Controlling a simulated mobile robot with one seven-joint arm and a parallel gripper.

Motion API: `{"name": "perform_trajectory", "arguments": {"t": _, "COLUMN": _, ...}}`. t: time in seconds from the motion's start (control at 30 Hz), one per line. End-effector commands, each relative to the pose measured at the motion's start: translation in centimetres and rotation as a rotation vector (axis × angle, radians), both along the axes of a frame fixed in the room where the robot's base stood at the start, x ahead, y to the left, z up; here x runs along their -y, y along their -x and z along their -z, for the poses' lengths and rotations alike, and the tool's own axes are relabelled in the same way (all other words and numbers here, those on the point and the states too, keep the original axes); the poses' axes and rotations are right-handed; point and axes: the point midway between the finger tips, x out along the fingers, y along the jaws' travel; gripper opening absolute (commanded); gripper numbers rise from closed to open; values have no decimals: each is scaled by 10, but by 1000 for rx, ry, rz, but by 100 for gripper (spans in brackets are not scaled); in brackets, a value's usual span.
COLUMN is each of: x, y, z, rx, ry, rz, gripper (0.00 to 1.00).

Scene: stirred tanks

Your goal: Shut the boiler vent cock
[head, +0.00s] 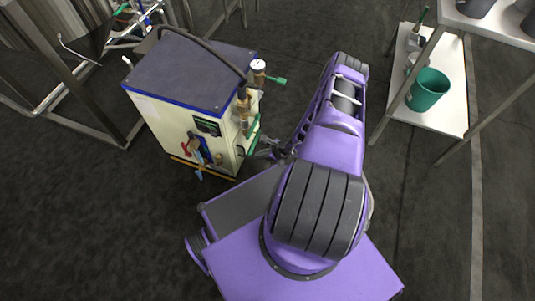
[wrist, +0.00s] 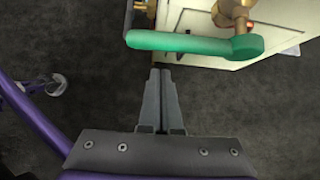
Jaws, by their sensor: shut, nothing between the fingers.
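The boiler (head: 172,118) is a cream box with a dark top and blue trim, left of my arm in the head view. A brass cock with a green lever (wrist: 190,42) is on its side in the wrist view. The lever lies crosswise, just beyond my fingertips and apart from them. My gripper (wrist: 161,72) is shut and empty. In the head view my gripper (head: 262,150) is small beside the boiler's right side, near a green lever (head: 253,143). A second green lever (head: 277,80) sticks out right, higher up by the gauge. No label shows which is the vent cock.
A round gauge (head: 258,65) and brass fittings (head: 243,100) stand along the boiler's right edge. A black hose (head: 205,48) arches over its top. A red-handled valve (head: 185,147) is on the front. A shelf rack with a green bucket (head: 427,90) stands right; dark floor lies between.

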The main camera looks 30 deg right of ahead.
Motion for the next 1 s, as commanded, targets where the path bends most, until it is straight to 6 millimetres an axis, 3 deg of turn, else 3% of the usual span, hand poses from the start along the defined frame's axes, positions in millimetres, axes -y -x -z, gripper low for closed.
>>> {"name": "perform_trajectory", "arguments": {"t": 0.1, "x": -2, "y": -4, "z": -18, "rx": 0, "ry": 1, "rz": 1, "gripper": 0}}
{"name": "perform_trajectory", "arguments": {"t": 0.3, "x": -6, "y": -7, "z": -35, "rx": 1, "ry": 0, "rz": -1, "gripper": 0}}
{"name": "perform_trajectory", "arguments": {"t": 0.7, "x": -7, "y": -6, "z": -38, "rx": 0, "ry": 0, "rz": -1, "gripper": 0}}
{"name": "perform_trajectory", "arguments": {"t": 1.0, "x": -8, "y": -8, "z": -52, "rx": 1, "ry": 0, "rz": -2, "gripper": 0}}
